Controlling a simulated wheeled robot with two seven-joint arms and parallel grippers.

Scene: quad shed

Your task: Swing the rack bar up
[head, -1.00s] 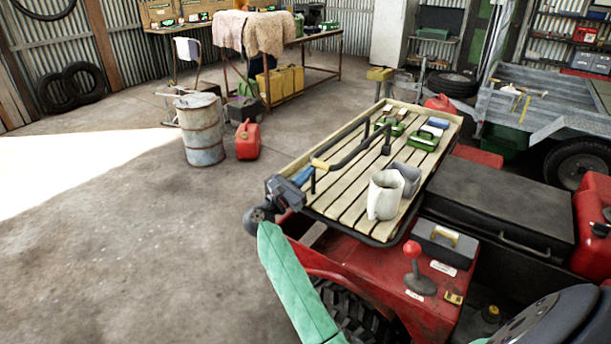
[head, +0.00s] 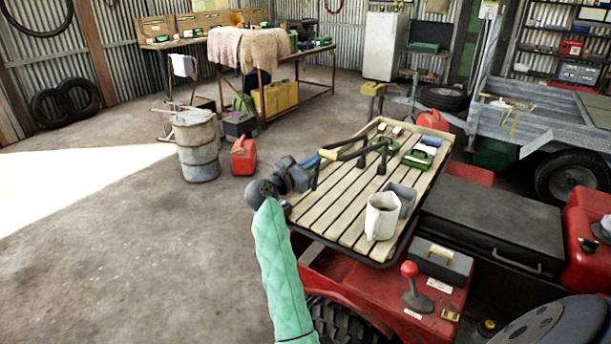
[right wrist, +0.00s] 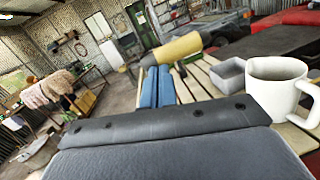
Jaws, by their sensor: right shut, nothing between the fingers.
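The rack bar (head: 350,154) is a black bent bar with a yellow grip (head: 327,154) at its near end. It lies low over the slatted wooden rack (head: 325,212) on the red quad, beside short black posts. My right gripper (head: 314,162) is at the rack's left edge, just beside the yellow grip. In the right wrist view its blue fingers (right wrist: 157,86) are shut together and empty, with the yellow grip (right wrist: 171,50) just beyond their tips. I cannot tell whether they touch it. My left gripper is not in view.
A cream mug (head: 381,216) and a grey box (head: 403,198) stand on the rack's near right part. Green-handled items (head: 417,158) lie farther back. A red-knobbed lever (head: 410,270) rises in front. Open concrete floor (head: 120,255) lies to the left.

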